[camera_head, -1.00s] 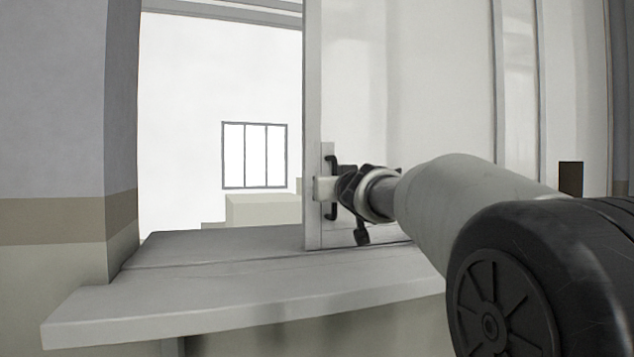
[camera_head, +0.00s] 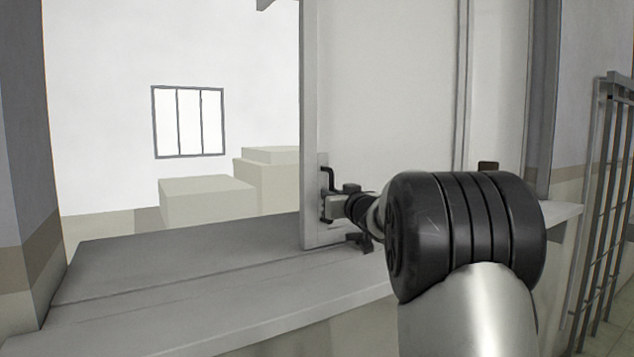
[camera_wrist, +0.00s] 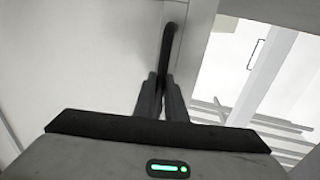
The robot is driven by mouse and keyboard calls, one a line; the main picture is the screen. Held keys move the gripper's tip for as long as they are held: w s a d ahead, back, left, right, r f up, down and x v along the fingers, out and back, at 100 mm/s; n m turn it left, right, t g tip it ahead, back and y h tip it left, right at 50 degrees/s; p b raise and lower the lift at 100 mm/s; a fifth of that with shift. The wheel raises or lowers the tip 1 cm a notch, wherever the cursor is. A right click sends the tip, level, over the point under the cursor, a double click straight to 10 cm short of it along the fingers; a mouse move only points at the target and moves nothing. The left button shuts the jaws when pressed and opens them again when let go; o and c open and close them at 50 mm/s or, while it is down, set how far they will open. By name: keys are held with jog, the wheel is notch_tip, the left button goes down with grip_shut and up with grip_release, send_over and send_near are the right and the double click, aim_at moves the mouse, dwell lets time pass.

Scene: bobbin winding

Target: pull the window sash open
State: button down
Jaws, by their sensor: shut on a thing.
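The window sash (camera_head: 390,90) is a pale sliding panel with a grey frame edge on its left. It stands upright on the sill, with a wide opening to its left. A black bow handle (camera_head: 325,181) is fixed on the sash's left edge; it also shows in the wrist view (camera_wrist: 170,42). My gripper (camera_head: 332,206) is at the handle, coming from the right. In the wrist view my gripper's two fingers (camera_wrist: 161,92) are shut on the lower part of the handle. In the head view my arm hides part of the sash's lower right.
The grey sill (camera_head: 190,290) runs below the opening. Through it I see pale boxes (camera_head: 207,199) and a small barred window (camera_head: 188,122) on the far wall. A metal grille (camera_head: 608,200) stands at the right. The opening left of the sash is clear.

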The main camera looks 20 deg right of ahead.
jog(key=shift+d+f, duration=0.15)
jog(key=shift+d, duration=0.25)
jog(key=c, duration=1.8)
grip_release()
jog(key=shift+w, duration=0.1)
jog(key=s, duration=0.5)
jog(key=s+b, duration=0.1)
jog(key=s, duration=1.1)
jog(key=shift+s+d, duration=0.25)
